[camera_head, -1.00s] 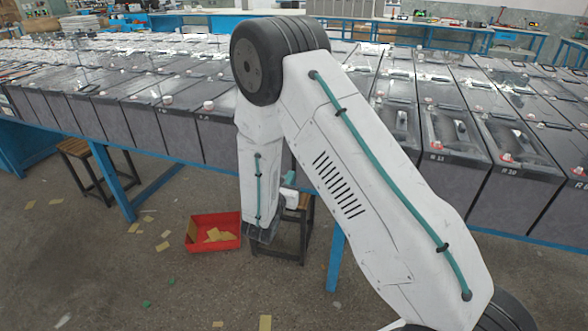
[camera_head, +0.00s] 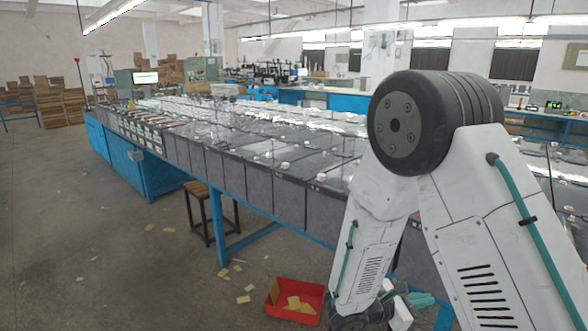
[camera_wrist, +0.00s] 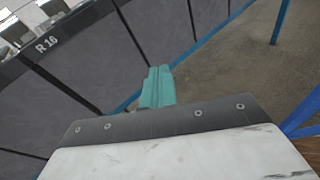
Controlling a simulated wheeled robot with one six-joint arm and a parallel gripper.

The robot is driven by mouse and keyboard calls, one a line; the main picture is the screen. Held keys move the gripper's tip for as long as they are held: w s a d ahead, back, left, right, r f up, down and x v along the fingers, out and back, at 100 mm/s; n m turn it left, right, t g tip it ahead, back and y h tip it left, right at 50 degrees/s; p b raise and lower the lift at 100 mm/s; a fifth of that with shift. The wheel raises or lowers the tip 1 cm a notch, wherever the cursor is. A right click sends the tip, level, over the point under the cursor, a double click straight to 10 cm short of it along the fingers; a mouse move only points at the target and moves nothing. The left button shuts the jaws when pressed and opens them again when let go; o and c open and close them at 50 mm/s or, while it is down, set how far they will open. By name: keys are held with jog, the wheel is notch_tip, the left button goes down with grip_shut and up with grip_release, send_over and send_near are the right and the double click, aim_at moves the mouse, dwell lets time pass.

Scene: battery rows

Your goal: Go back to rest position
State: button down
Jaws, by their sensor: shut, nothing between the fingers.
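My gripper (camera_wrist: 158,88) has teal fingers, which are together with nothing between them in the wrist view. It also shows low in the head view (camera_head: 422,299), at the end of my folded white arm, just right of the red bin. In the wrist view the fingers point toward the grey side of a battery labelled R 16 (camera_wrist: 75,70) and the floor beside it. I cannot tell the exact gap between the fingers and the battery.
Rows of grey batteries (camera_head: 230,170) fill a long blue-framed table (camera_head: 228,186). A red bin (camera_head: 272,301) with yellowish scraps lies on the floor. A stool (camera_head: 200,208) stands by the table. The floor (camera_head: 90,240) at left is open, with scattered scraps.

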jog(key=s+a+r+m+g+y, duration=0.1)
jog(key=s+a+r+m+y, duration=0.1)
jog(key=s+r+m+y, duration=0.5)
jog(key=s+a+r+m+g+y, duration=0.1)
jog(key=s+r+m+y, duration=0.7)
jog(key=s, duration=1)
notch_tip(320, 180, up, 6)
jog(key=a+m, duration=0.1)
jog(key=m, duration=0.3)
jog(key=shift+r+y, duration=0.2)
jog(key=shift+y, duration=0.1)
